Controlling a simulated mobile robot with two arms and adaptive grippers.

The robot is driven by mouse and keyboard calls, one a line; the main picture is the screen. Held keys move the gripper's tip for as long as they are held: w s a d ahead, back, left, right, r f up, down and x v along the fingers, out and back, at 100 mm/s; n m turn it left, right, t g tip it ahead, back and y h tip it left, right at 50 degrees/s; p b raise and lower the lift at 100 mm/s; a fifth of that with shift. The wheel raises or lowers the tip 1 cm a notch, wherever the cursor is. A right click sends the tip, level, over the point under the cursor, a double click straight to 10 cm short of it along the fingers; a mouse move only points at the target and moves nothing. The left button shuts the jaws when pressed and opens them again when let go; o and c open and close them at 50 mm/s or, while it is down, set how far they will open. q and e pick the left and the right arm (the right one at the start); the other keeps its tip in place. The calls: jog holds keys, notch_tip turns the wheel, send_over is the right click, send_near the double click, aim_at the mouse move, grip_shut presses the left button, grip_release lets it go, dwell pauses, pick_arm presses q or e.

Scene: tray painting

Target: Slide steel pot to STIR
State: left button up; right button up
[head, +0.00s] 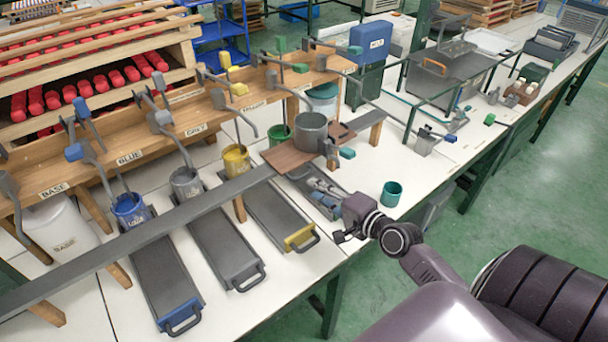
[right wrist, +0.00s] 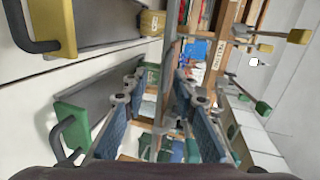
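The steel pot (head: 311,131) is a grey cylinder. It stands upright on a brown wooden board (head: 287,158) by the long grey rail (head: 205,200) in the head view. I cannot read a STIR label anywhere. My right gripper (head: 345,222) is in front of the rail, below and to the right of the pot in the picture, and apart from it. In the right wrist view its two blue-padded fingers (right wrist: 158,108) are spread with nothing held between them. I cannot clearly pick out the pot in that view. My left gripper is not in view.
Paint pots, blue (head: 131,209), grey (head: 186,183) and yellow (head: 236,160), stand behind the rail beneath taps. Dark sliding trays with handles (head: 230,245) lie in front. A teal cup (head: 391,194) stands right of my gripper. White bench top around the cup is clear.

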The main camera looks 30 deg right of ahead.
aim_at(304, 173)
jog(key=shift+m+h, duration=0.3)
jog(key=shift+m, duration=0.1)
jog(key=x, duration=0.2)
jog(key=d+x, duration=0.1)
jog(key=x, duration=0.2)
jog(key=r+x, duration=0.1)
jog(key=x, duration=0.2)
jog(key=shift+w+d+p, duration=0.1)
jog(key=shift+d+p, duration=0.05)
jog(key=shift+p, duration=0.2)
grip_shut()
